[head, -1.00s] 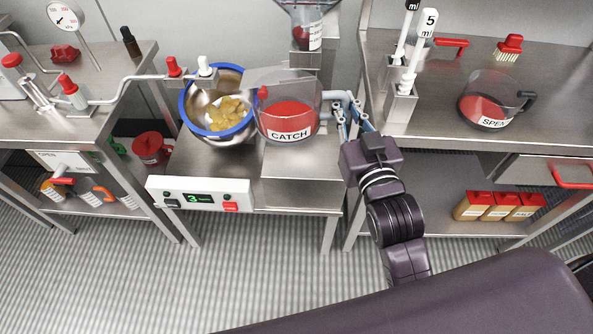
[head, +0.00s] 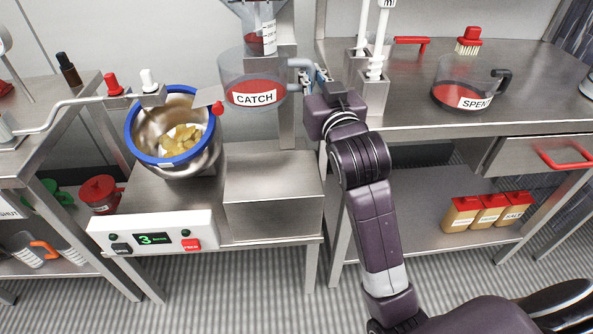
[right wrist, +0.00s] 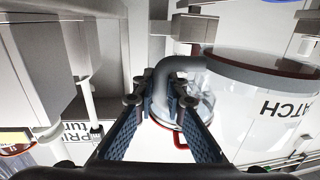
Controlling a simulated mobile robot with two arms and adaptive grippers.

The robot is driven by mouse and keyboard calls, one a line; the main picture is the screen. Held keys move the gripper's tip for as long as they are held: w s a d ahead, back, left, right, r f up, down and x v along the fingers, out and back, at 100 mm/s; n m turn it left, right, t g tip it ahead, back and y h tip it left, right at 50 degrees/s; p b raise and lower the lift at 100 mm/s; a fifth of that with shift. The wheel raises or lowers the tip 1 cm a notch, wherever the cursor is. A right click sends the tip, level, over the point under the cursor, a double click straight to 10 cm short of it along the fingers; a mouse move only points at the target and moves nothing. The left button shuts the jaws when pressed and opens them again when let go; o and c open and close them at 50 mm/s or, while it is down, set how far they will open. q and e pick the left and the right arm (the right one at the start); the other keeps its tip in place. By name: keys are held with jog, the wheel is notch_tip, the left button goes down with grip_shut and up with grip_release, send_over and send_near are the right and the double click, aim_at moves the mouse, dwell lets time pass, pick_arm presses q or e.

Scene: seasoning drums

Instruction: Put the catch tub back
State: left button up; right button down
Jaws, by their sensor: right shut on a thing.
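The catch tub (head: 254,84) is a clear tub with a white CATCH label and red contents. It is upright, under the clear hopper (head: 257,30) at the back, and above and behind the steel block (head: 275,190). My right gripper (head: 308,78) is shut on the tub's grey handle at its right side. In the right wrist view the fingers (right wrist: 168,105) close around the handle, and the tub (right wrist: 265,110) shows at the right. Whether the tub touches a support below is hard to tell. My left gripper is not in view.
A blue-rimmed steel drum (head: 172,138) with yellow pieces stands left of the steel block. A SPENT tub (head: 470,85) and white upright plungers (head: 378,45) are on the right bench. A control panel (head: 150,235) reads 3. The block top is bare.

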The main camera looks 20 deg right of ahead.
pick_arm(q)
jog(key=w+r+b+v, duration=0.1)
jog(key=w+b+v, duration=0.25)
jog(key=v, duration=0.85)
pick_arm(e)
notch_tip(320, 180, down, 21)
jog(key=b, duration=0.3)
jog(key=shift+f+b, duration=0.15)
jog(key=shift+b, duration=0.2)
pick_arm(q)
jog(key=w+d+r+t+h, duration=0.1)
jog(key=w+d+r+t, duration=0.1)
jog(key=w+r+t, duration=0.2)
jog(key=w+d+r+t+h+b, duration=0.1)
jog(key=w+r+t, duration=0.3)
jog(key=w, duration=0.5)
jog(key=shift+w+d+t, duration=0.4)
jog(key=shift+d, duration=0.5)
pick_arm(e)
notch_tip(320, 180, down, 4)
jog(key=shift+r, duration=0.2)
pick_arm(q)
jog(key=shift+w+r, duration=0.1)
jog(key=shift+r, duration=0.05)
pick_arm(e)
jog(key=shift+f, duration=0.1)
jog(key=c, duration=2.3)
grip_release()
jog(key=o, duration=0.3)
jog(key=shift+o, duration=0.2)
